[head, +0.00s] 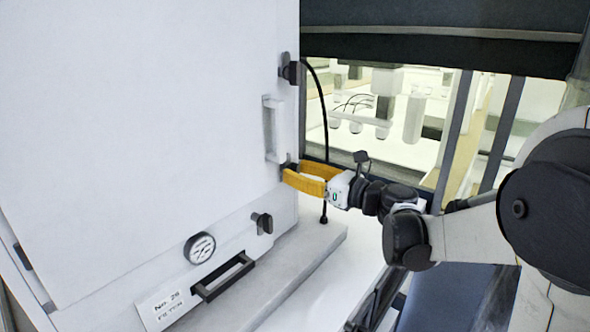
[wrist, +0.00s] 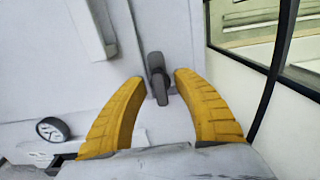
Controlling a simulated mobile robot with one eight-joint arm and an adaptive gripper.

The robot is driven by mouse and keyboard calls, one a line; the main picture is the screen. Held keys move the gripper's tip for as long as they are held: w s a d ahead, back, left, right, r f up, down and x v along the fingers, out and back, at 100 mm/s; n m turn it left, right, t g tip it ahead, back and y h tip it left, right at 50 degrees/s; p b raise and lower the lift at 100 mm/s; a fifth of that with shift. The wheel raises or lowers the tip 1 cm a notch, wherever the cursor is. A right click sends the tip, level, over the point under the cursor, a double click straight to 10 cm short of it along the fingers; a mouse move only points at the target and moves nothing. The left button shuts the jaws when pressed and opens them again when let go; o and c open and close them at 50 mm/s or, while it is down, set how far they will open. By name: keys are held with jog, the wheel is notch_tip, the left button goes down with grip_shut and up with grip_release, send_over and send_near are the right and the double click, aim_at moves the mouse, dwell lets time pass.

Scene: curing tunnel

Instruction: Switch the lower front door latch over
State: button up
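The lower front door latch is a dark grey lever at the right edge of the white door (head: 150,130), below its handle. In the head view my gripper's fingers partly hide this lower latch (head: 287,167). In the wrist view the lower latch (wrist: 157,72) points roughly up and down, its lower end between the fingertips, with a gap on each side. My gripper (head: 296,172) has yellow fingers reaching left to the door edge. In the wrist view my gripper (wrist: 159,77) is open, with nothing clasped.
An upper latch (head: 291,72) sits above the white door handle (head: 270,130). Below are a dark knob (head: 262,223), a round gauge (head: 200,247) and a black pull handle (head: 223,277). A black cable (head: 322,110) hangs behind the gripper. Dark-framed windows stand to the right.

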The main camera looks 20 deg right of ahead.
jog(key=shift+w+a, duration=0.25)
grip_shut()
jog(key=shift+s+d, duration=0.1)
